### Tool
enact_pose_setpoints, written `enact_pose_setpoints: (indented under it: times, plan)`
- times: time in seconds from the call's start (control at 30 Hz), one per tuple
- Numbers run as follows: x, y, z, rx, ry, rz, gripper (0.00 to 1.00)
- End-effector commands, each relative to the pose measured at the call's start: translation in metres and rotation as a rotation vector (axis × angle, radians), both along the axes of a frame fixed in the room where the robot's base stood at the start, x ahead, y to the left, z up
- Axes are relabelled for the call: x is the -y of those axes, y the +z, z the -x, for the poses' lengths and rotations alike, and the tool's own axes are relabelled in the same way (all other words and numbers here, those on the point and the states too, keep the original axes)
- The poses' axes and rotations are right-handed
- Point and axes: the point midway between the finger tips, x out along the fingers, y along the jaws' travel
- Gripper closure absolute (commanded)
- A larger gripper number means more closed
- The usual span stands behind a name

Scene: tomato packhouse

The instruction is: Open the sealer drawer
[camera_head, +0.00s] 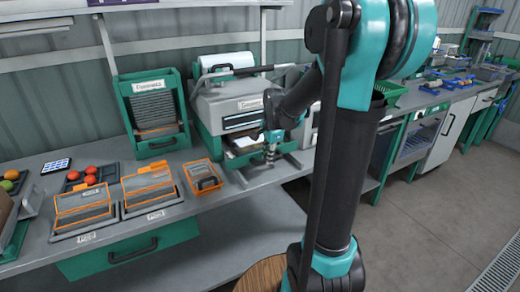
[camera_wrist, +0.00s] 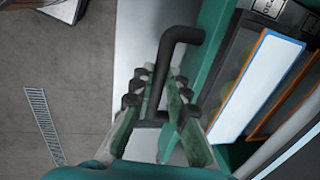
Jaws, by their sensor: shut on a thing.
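The sealer (camera_head: 240,103) is the grey and green machine with a label on its front, standing at the back of the bench in the head view. My gripper (camera_head: 270,153) is low at the right front of the sealer, pointing down. In the wrist view my gripper (camera_wrist: 158,92) has its two fingers on either side of a dark bent drawer handle (camera_wrist: 180,38) and is shut on it. A white panel with blue and orange edges (camera_wrist: 262,85) lies beside the handle. My arm and gripper hide part of the drawer front, so how far the drawer stands out cannot be told.
A small orange-rimmed container (camera_head: 202,176) and larger orange-framed trays (camera_head: 84,207) stand left of the sealer on the bench (camera_head: 175,225). A green-framed rack (camera_head: 152,112) stands behind them. The floor (camera_head: 430,225) at the right is clear.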

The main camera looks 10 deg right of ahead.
Motion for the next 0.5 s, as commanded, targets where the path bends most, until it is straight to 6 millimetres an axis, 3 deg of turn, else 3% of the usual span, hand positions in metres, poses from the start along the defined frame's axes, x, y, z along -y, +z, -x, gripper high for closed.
enact_pose_setpoints:
  times: [0.2,0.5]
  plan:
    - [0.018,0.0,0.054,0.0,-0.003,0.0,1.0]
    - [0.033,0.0,0.102,0.001,-0.002,-0.001,1.0]
